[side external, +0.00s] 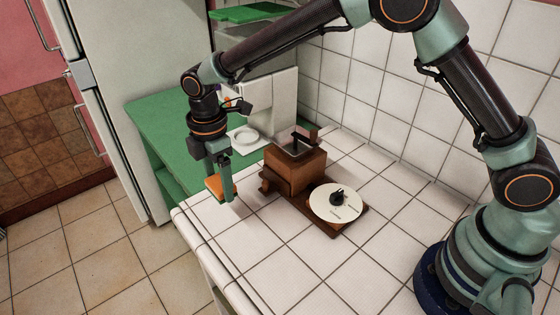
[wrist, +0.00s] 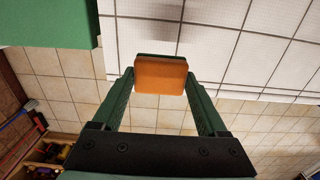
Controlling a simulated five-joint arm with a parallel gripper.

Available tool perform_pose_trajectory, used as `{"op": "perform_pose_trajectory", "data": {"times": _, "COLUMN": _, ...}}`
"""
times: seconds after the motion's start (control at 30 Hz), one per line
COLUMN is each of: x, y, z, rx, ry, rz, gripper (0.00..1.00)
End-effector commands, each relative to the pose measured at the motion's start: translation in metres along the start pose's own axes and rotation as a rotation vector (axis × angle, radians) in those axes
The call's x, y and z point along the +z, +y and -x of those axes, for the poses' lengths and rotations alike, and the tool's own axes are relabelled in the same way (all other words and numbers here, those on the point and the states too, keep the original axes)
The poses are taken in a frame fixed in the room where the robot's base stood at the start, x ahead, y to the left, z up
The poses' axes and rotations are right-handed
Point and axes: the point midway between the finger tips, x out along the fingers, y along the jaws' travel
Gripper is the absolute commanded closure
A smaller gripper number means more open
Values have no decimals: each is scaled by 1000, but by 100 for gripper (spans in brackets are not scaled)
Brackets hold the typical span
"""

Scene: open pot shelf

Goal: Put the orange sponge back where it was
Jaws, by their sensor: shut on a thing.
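The orange sponge (wrist: 160,76) is held between the two fingers of my gripper (wrist: 160,88) in the wrist view. Its orange face shows, with a dark layer along its far edge. In the side external view the sponge (side external: 213,187) shows as a small orange patch beside the fingers of my gripper (side external: 225,190). My gripper points down near the left corner of the white tiled counter (side external: 290,240). The sponge appears to be above or just off the counter's edge; its exact height cannot be told. The place where it was before cannot be told.
A brown wooden grinder (side external: 296,168) and a white disc with a black knob (side external: 337,202) stand on the counter right of my gripper. The front of the counter is clear.

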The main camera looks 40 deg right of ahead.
Motion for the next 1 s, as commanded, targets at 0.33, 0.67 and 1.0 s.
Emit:
{"op": "perform_pose_trajectory", "data": {"times": 0.33, "x": 0, "y": 0, "z": -38, "rx": 0, "ry": 0, "rz": 0, "gripper": 76}}
{"op": "perform_pose_trajectory", "data": {"times": 0.67, "x": 0, "y": 0, "z": -78, "rx": -1, "ry": 0, "rz": 0, "gripper": 76}}
{"op": "perform_pose_trajectory", "data": {"times": 1.0, "x": 0, "y": 0, "z": -80, "rx": 1, "ry": 0, "rz": 0, "gripper": 76}}
